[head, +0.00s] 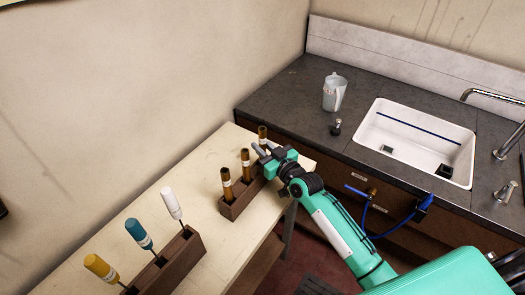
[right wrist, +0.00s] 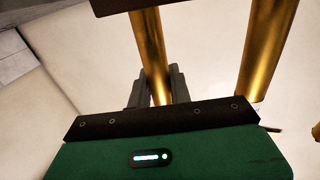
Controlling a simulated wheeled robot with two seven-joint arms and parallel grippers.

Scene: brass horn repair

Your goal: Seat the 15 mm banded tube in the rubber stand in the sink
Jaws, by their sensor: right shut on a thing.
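Brown-gold tubes with pale bands stand at a dark wooden rack (head: 236,207) on the cream bench: a near tube (head: 227,183), a middle tube (head: 246,163) and a far tube (head: 262,134). My right gripper (head: 262,150) is shut on the far tube, which also shows between the fingers in the right wrist view (right wrist: 150,50). I cannot tell whether its foot is clear of the rack. No size marking is readable. My left gripper is out of view.
A second wooden rack (head: 185,255) holds white, teal and yellow handled tools. A clear jug (head: 334,93) and a small dark object (head: 336,127) stand on the grey counter left of the sink. Taps (head: 509,142) stand at its right. A blue hose (head: 400,225) hangs in front.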

